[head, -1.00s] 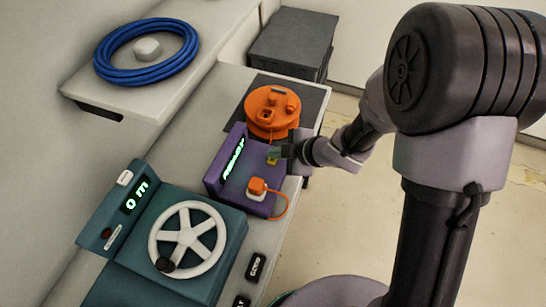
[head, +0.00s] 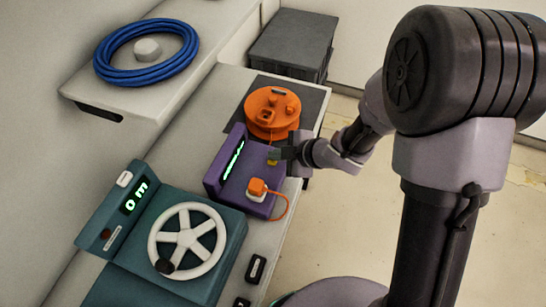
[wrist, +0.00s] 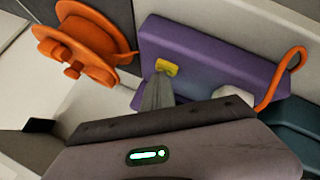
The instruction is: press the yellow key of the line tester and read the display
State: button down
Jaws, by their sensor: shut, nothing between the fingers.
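The line tester (head: 217,180) is a purple box on the bench with a raised display panel. Its display (head: 233,160) shows green marks, too small to read from here. The yellow key (head: 272,162) is on its top face; it also shows in the wrist view (wrist: 166,68). My gripper (head: 275,155) is shut and empty, with its fingertips at the key. In the wrist view the fingertips (wrist: 160,80) overlap the key's lower edge; I cannot tell whether they touch it. An orange plug (head: 257,186) sits in a white socket on the tester.
An orange reel (head: 270,110) stands on a dark mat just behind the tester. A teal machine (head: 215,265) with a white handwheel (head: 187,239) and a "0 m" display is in front. A blue cable coil (head: 146,70) lies on the shelf. A grey crate (head: 290,45) stands beyond.

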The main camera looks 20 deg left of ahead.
jog(key=shift+r+p, duration=0.55)
jog(key=shift+r, duration=0.2)
notch_tip(320, 180, up, 5)
jog(key=p, duration=0.5)
